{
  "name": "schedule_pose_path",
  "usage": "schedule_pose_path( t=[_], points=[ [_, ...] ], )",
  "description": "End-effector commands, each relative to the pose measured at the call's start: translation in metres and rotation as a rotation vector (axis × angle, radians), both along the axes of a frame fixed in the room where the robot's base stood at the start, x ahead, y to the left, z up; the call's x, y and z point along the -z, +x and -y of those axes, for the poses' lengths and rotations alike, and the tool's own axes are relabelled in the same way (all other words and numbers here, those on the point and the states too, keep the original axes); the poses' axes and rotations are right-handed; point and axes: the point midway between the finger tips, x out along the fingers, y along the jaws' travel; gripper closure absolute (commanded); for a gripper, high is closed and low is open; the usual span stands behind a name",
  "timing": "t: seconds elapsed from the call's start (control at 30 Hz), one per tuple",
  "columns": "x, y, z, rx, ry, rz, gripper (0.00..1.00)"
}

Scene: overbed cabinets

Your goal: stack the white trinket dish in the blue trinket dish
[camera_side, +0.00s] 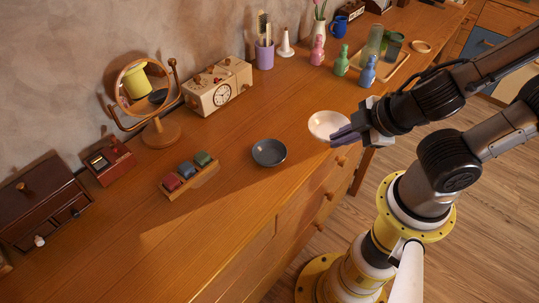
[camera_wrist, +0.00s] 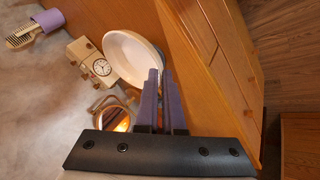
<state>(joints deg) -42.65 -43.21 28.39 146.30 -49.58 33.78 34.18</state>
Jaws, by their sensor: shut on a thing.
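The white trinket dish (camera_side: 325,122) is on the right of the side view, near the front of the dresser top. My gripper (camera_side: 343,135) is shut on its near right rim. In the wrist view the dish (camera_wrist: 130,55) lies beyond the fingertips (camera_wrist: 160,76), which pinch its rim. I cannot tell whether it touches the wood or is slightly raised. The blue trinket dish (camera_side: 268,153), dark grey-blue and empty, sits upright on the dresser top, left of the white dish and apart from it.
The dresser top (camera_side: 235,205) is clear between the two dishes. A tray of coloured blocks (camera_side: 188,175), a round mirror (camera_side: 150,95) and a clock (camera_side: 218,88) stand to the left. Small bottles (camera_side: 342,62) and a tray with tumblers (camera_side: 390,65) stand behind.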

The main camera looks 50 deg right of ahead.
Motion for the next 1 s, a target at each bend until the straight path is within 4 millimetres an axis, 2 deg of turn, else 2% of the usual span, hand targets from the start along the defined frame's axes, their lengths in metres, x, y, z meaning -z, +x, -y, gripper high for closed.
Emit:
schedule_pose_path(
  t=[0.13, 0.27, 0.77, 0.9, 1.0],
  points=[
    [-0.002, 0.001, -0.005, -0.022, -0.006, 0.007, 1.0],
    [0.002, 0.01, -0.007, -0.019, -0.011, 0.009, 1.0],
    [0.027, 0.061, -0.022, -0.021, -0.009, 0.003, 1.0],
    [0.039, 0.086, -0.029, -0.019, -0.007, 0.002, 1.0],
    [0.049, 0.095, -0.032, -0.022, -0.008, 0.004, 1.0]
  ],
)
